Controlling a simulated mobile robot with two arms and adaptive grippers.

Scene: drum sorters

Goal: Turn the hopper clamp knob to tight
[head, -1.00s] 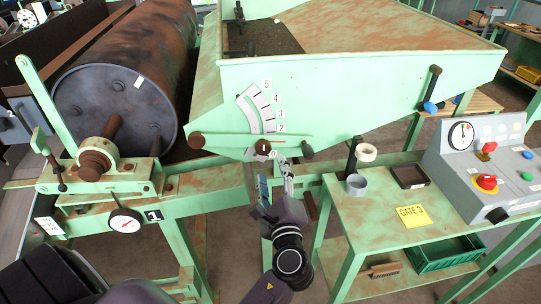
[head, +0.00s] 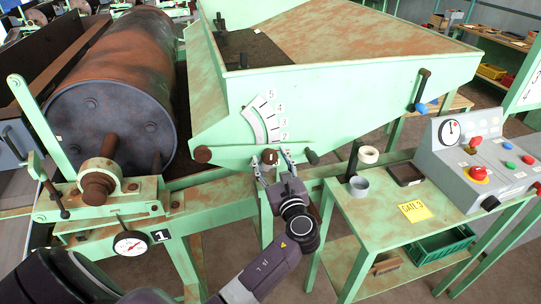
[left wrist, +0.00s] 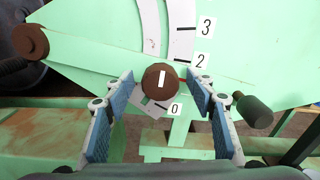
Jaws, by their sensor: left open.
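The hopper clamp knob (head: 270,156) is a round, dark brown knob on the green hopper front, at the low end of the numbered scale (head: 262,118). In the left wrist view the knob (left wrist: 161,83) has a white line that stands nearly upright. My left gripper (head: 271,160) is open, with its fingertips on either side of the knob. The left wrist view shows its blue-padded fingers (left wrist: 163,95) to the left and right of the knob, with gaps that look clear. My right gripper is not in view.
A dark handle (left wrist: 252,111) sticks out to the right of the knob. A green table (head: 365,215) with a tape roll, a grey cup and a yellow note stands to the right. The grey control box (head: 460,178) is on it. A rusty drum (head: 115,95) is at left.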

